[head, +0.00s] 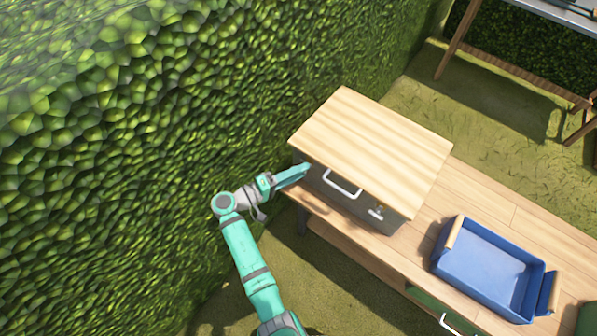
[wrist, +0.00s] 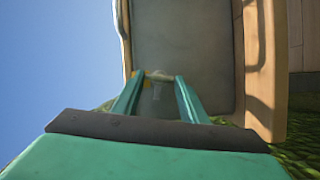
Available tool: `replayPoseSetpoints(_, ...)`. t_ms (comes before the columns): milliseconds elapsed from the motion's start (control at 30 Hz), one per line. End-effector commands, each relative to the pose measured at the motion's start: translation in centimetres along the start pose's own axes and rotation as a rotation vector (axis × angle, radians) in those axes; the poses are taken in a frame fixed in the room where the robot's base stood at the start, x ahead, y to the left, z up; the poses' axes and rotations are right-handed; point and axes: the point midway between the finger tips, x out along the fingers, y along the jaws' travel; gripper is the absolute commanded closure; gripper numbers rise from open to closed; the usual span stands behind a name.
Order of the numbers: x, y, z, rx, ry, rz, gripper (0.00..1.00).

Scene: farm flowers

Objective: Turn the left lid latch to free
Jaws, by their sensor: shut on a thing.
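A grey box (wrist: 185,40) with a pale wooden lid (head: 372,145) stands on a wooden bench. My gripper (head: 304,169) reaches the left end of the box front, just under the lid edge. In the wrist view my gripper (wrist: 159,76) has its two teal fingers on either side of the small pale bar of the left lid latch (wrist: 158,76), shut on it. A yellowish patch shows beside the left fingertip. In the head view my fingers hide the left latch. The right lid latch (head: 376,213) shows near the right end of the front.
A white handle (head: 342,184) is on the box front, right of my gripper. A blue tray (head: 487,270) with wooden grips sits on the bench (head: 480,197) to the right. A green hedge (head: 110,150) rises close to my arm's left.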

Motion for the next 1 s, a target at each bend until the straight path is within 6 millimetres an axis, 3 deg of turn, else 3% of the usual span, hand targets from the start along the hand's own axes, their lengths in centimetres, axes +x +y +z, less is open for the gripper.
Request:
replayPoseSetpoints(400,-0.05,-0.29,0.0,-0.176,0.001,0.072,0.83)
replayPoseSetpoints(967,-0.03,-0.33,-0.02,-0.2,0.002,0.081,0.83)
replayPoseSetpoints(1000,-0.09,-0.34,-0.05,-0.2,0.003,0.081,0.54)
